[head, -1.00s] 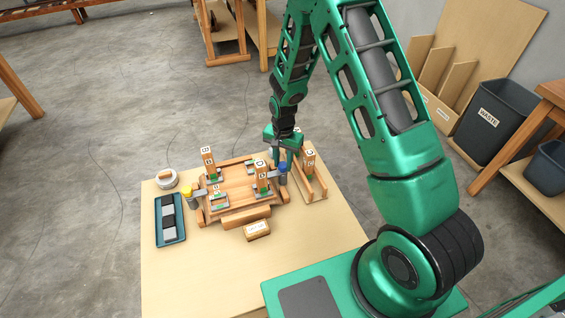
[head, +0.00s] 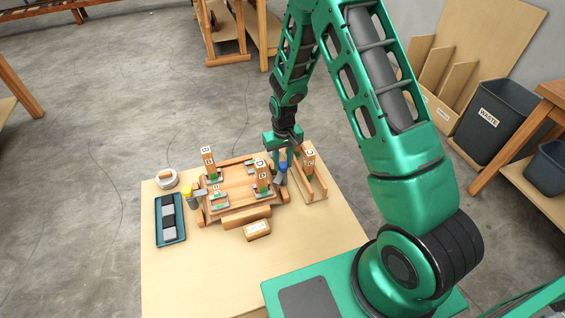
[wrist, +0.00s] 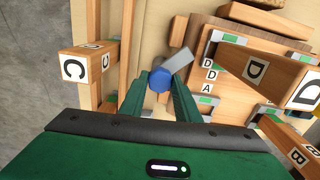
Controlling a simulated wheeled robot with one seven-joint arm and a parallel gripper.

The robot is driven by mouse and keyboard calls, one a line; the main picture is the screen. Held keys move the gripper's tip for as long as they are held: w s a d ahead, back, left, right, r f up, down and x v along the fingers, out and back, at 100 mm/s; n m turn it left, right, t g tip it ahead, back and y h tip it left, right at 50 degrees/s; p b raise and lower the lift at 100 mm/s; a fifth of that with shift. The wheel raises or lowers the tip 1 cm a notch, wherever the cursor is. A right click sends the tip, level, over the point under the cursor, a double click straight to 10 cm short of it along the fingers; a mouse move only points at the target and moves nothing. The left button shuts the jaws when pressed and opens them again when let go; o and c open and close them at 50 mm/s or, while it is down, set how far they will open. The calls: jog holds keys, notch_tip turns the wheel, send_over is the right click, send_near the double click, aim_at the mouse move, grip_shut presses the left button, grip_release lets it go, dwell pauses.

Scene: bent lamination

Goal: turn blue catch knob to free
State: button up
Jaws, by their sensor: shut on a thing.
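The blue catch knob (wrist: 160,79) sits between my gripper's two green fingertips in the wrist view, with a grey lever (wrist: 177,60) reaching up and right from it. In the head view the blue knob (head: 282,168) is at the right side of the wooden fixture (head: 235,185). My gripper (wrist: 160,86) is shut on the knob from above. In the head view my gripper (head: 284,155) partly hides the knob's far side. A yellow knob (head: 187,190) stands at the fixture's left side.
Block D (head: 261,176) stands close left of the knob, and block C (head: 309,160) stands in a wooden rack to the right. Block B (head: 208,160) is at the back left. A dark tray (head: 170,220), a tape roll (head: 167,179) and a small labelled block (head: 257,229) lie around the fixture.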

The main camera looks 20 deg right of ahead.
aim_at(283, 164)
jog(key=n, duration=0.4)
jog(key=shift+w+n, duration=0.1)
jog(key=shift+n, duration=2.1)
jog(key=o, duration=1)
jog(key=shift+o, duration=0.2)
jog(key=shift+r, duration=0.1)
notch_tip(283, 164, up, 11)
jog(key=shift+f, duration=0.2)
